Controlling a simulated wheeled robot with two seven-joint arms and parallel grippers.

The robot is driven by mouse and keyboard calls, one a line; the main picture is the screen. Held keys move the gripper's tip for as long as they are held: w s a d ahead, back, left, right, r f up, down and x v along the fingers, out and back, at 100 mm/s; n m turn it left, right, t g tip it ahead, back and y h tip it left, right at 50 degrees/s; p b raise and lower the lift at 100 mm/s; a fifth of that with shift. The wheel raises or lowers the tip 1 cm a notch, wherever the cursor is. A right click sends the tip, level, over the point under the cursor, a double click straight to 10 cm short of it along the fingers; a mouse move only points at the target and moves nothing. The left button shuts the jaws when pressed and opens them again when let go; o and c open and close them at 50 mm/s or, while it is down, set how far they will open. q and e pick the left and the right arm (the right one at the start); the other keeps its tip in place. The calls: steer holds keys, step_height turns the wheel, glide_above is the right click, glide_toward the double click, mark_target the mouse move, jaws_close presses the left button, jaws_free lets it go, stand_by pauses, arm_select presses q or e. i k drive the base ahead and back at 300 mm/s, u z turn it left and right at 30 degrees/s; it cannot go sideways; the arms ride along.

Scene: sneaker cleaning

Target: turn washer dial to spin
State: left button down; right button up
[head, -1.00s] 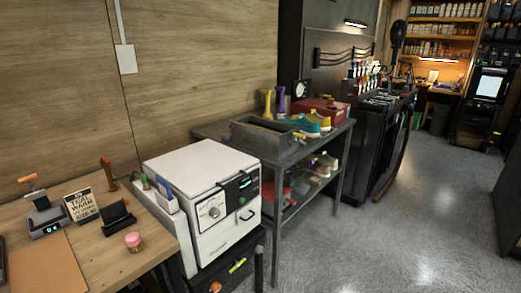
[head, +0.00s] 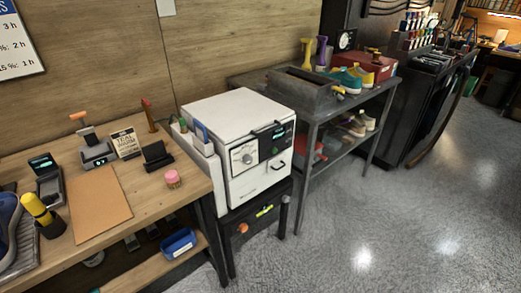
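The white washer (head: 235,140) is a boxy machine on a dark stand in the middle of the head view, right of the wooden workbench. Its round dial (head: 247,158) is on the left part of the front panel; the pointer's setting is too small to read. A dark panel with a small lit display (head: 277,136) is right of the dial. A dark handle (head: 277,167) is on the front below the display. Neither of my grippers shows in the head view.
The wooden workbench (head: 150,187) left of the washer carries a brown mat (head: 100,205), a pink-lidded jar (head: 173,180) and small devices. A metal shelf table (head: 322,117) with shoes stands right of the washer. Open grey floor (head: 400,220) lies in front.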

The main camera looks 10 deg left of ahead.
mark_target(246, 158)
steer(key=z, duration=0.55)
steer(key=k, duration=0.75)
steer(key=z, duration=1)
steer(key=k, duration=0.55)
steer(key=z, duration=0.6)
steer(key=i, duration=2)
steer(key=u, duration=0.45)
steer(key=i, duration=1.35)
steer(key=u, duration=1.9)
steer(key=i, duration=0.9)
steer(key=u, duration=0.8)
